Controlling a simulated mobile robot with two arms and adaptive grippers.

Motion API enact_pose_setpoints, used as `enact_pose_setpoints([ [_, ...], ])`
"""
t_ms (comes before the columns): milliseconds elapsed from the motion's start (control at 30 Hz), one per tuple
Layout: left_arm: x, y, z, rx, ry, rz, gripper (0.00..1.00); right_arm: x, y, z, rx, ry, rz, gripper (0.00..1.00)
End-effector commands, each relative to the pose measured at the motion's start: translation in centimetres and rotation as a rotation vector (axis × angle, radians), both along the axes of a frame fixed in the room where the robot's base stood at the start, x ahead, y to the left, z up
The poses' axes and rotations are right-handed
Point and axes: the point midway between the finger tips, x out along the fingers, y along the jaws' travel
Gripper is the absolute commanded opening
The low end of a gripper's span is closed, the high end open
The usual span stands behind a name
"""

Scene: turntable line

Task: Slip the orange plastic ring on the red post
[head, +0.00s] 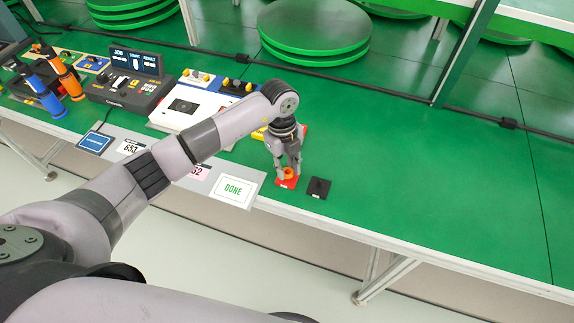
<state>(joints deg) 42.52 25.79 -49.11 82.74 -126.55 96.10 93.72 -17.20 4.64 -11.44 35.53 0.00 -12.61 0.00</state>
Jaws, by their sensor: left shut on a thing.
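The orange plastic ring (289,173) is between the fingertips of my left gripper (287,171), near the table's front edge. My left gripper points down and is shut on the ring. The red post's square red base (288,184) sits on the green table directly beneath the ring. The post itself is hidden by the ring and fingers, so I cannot tell whether the ring is around it or just above it. My right gripper is not in view.
A black square base with a short post (319,187) stands close to the right of the red one. A white DONE card (233,190) lies to the left. Control boxes (128,90) and upright tools fill the left. The green table (430,180) is clear to the right.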

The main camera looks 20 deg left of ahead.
Motion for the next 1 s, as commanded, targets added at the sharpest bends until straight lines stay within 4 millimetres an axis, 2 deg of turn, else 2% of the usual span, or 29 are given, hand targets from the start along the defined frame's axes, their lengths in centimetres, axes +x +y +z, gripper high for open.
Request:
enact_pose_setpoints([
  [567, 0.0, 0.01, -0.69, 0.0, 0.0, 0.0, 0.16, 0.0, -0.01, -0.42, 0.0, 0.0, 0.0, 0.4],
  [600, 0.0, 0.01, -0.68, 0.0, 0.0, 0.0, 0.26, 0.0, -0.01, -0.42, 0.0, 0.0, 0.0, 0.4],
  [933, 0.0, 0.01, -0.67, 0.0, 0.0, 0.0, 0.48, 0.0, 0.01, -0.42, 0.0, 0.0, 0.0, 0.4],
  [1000, 0.01, 0.01, -0.67, 0.0, 0.0, 0.0, 0.48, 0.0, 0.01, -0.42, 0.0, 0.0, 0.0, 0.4],
])
